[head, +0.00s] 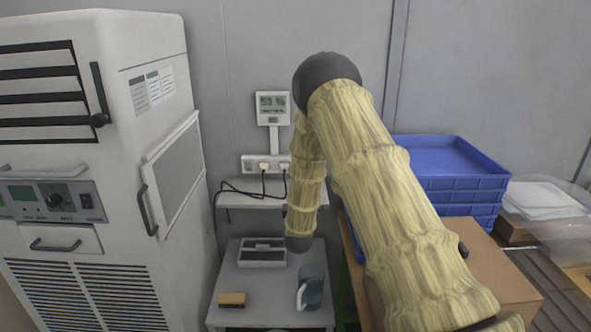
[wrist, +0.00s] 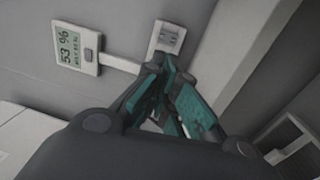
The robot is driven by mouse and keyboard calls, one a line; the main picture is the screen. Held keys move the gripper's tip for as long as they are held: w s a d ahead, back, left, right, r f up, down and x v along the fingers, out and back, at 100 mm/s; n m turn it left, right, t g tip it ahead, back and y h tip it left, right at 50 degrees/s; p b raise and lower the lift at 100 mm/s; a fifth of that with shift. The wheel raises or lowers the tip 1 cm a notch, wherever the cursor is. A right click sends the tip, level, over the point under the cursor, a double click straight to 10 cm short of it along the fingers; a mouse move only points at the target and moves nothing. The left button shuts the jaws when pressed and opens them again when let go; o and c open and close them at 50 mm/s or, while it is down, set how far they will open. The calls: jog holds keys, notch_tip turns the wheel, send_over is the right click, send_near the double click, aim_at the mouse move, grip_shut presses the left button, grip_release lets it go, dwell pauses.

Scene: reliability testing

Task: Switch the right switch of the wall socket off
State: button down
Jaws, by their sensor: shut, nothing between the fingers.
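The wall socket (head: 258,163) is a white strip on the grey wall in the head view, with plugs and black cords in it. My arm covers its right end there. In the wrist view one end of the socket (wrist: 168,36) shows just beyond the fingertips, and the fingers hide the rest. I cannot make out the right switch or its position. My gripper (wrist: 171,76) has teal fingers, shut and empty, pointing toward the socket. Whether they touch it cannot be told. In the head view the gripper is hidden behind my arm.
A display unit (head: 272,108) is mounted above the socket. Below are a narrow shelf (head: 240,200) and a grey table with a mug (head: 312,288) and a brush (head: 231,299). A white test cabinet (head: 150,60) stands left; blue crates (head: 455,160) stand right.

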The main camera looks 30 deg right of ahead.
jog(key=p+x, duration=0.4)
jog(key=x, duration=0.8)
jog(key=shift+w+d, duration=0.1)
jog(key=shift+w, duration=0.2)
jog(key=shift+w+d, duration=0.35)
jog(key=shift+w, duration=0.2)
jog(key=shift+w, duration=0.15)
jog(key=shift+w+b, duration=0.1)
jog(key=shift+b, duration=0.25)
jog(key=shift+d+r, duration=0.1)
jog(key=shift+r, duration=0.05)
